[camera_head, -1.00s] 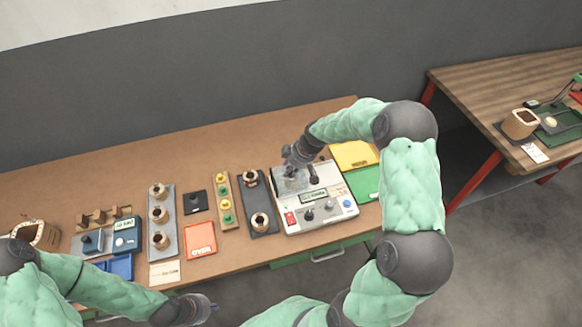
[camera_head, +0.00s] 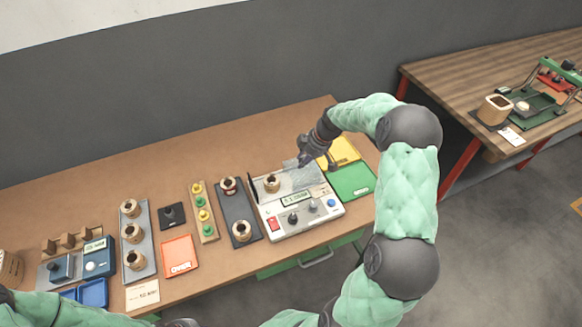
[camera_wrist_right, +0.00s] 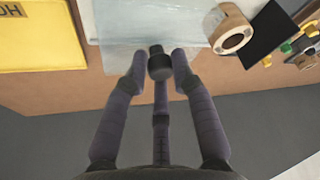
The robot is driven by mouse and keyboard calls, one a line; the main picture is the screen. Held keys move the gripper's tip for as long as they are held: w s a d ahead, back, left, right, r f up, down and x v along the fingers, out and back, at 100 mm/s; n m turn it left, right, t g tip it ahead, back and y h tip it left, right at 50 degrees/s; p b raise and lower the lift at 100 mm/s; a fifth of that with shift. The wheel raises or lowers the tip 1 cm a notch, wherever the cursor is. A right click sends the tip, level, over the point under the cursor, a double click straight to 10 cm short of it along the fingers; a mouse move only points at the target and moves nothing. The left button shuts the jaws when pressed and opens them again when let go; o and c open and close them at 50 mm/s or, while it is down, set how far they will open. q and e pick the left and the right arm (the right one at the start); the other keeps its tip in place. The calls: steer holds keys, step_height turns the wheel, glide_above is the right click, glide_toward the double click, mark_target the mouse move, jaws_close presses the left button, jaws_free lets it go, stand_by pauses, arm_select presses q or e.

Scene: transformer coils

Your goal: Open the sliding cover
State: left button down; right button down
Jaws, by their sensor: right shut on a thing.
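The white tester (camera_head: 330,212) stands near the table's front edge, with a clear sliding cover (camera_head: 305,177) on its top. The cover sits toward the right side, and a coil (camera_head: 271,183) stands uncovered at the left. In the right wrist view the cover (camera_wrist_right: 125,50) is a pale clear sheet with a black knob (camera_wrist_right: 160,66). The coil (camera_wrist_right: 228,28) shows beyond its edge. My right gripper (camera_head: 303,161) is at the cover's back, its fingers (camera_wrist_right: 159,68) shut around the knob. My left gripper's fingers are cut off by the bottom edge of the head view.
Right of the tester lie a yellow tray (camera_head: 343,151) and a green tray (camera_head: 351,181), close to the cover. Left of it is a dark coil rack (camera_head: 237,212). The table behind is clear.

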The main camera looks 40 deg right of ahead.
steer(key=shift+w+d+r, duration=0.15)
steer(key=shift+d+r, duration=0.05)
steer(key=shift+r, duration=0.05)
steer(key=c, duration=1.4)
jaws_free()
steer(key=o, duration=0.3)
steer(key=shift+o, duration=0.2)
steer(key=shift+f, duration=0.1)
steer(key=v, duration=1.2)
steer(key=shift+a, duration=0.1)
